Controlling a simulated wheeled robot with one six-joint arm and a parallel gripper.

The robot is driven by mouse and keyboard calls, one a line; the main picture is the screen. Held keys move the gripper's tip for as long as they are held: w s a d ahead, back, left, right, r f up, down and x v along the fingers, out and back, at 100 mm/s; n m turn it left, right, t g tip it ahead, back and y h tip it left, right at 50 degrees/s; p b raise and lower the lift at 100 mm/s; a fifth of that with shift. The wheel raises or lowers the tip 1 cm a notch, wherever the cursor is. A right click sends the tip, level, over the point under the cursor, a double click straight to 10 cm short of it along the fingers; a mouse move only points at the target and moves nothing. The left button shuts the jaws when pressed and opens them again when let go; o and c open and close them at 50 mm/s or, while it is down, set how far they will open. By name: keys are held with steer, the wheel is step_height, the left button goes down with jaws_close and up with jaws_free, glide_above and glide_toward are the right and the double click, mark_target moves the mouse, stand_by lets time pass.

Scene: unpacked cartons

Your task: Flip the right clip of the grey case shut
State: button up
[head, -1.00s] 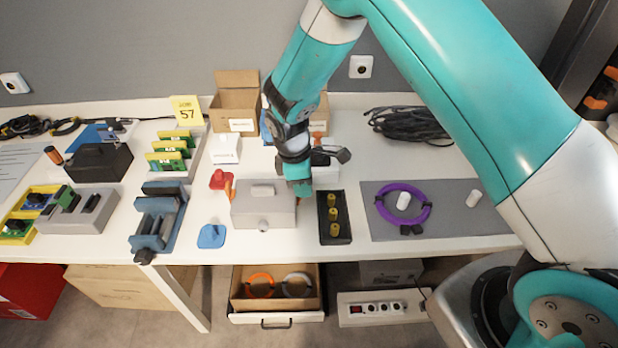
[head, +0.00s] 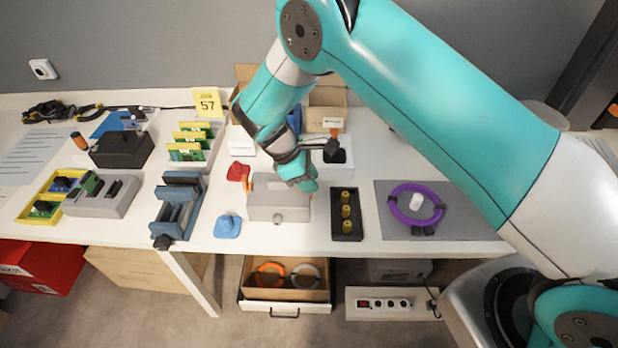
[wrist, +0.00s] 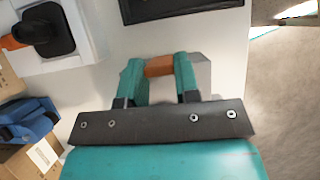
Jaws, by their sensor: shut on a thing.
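The grey case (head: 279,213) lies on the white table near the front edge, with a pale handle on top. Its left end carries an orange clip (head: 247,184). My gripper (head: 305,182) is at the case's right end. In the wrist view my gripper (wrist: 158,65) has its two teal fingers on either side of the orange right clip (wrist: 159,67), shut on it. A grey part of the case (wrist: 204,76) shows beside the fingers. The gripper hides most of the right clip in the head view, and its exact angle cannot be told.
A black tray (head: 346,235) with yellow-topped pieces stands just right of the case. A purple ring (head: 394,206) lies on a grey mat beyond it. A blue piece (head: 228,228) and a red piece (head: 237,173) sit left of the case.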

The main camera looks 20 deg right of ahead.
steer(key=o, duration=0.9)
steer(key=p+v, duration=0.2)
steer(key=v, duration=1.5)
steer(key=shift+a+r+p, duration=0.1)
steer(key=shift+r+p, duration=0.15)
steer(key=shift+p, duration=0.05)
